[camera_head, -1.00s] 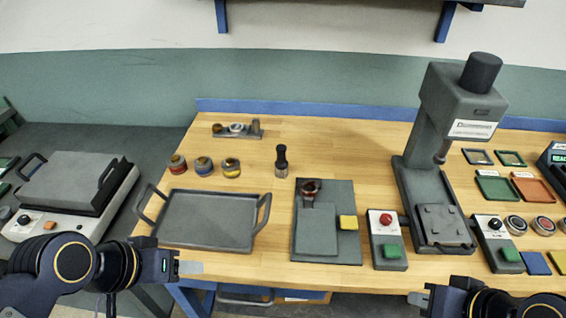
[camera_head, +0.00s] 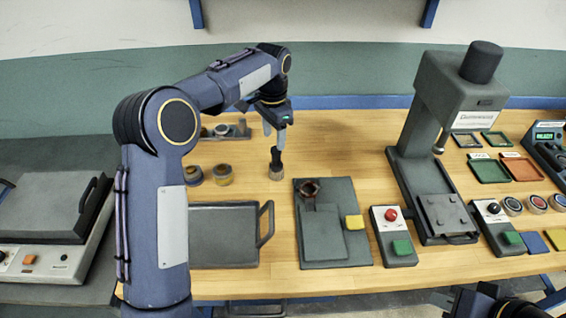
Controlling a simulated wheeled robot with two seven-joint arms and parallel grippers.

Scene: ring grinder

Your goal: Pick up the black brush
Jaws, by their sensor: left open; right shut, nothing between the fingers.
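The black brush (camera_head: 276,163) stands upright on the wooden table, with a dark upper part and a brownish base. My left gripper (camera_head: 274,138) points down just above the brush, with its fingers open at the height of the brush's top. I cannot tell whether the fingers touch it or stand around it. My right gripper (camera_head: 442,299) is low at the bottom right edge, away from the brush, shut and only partly in view.
Small round jars (camera_head: 223,174) stand left of the brush, and a grey tray (camera_head: 225,240) lies in front, partly hidden by my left arm. A grey plate fixture (camera_head: 335,255) and a press (camera_head: 425,150) stand to the right.

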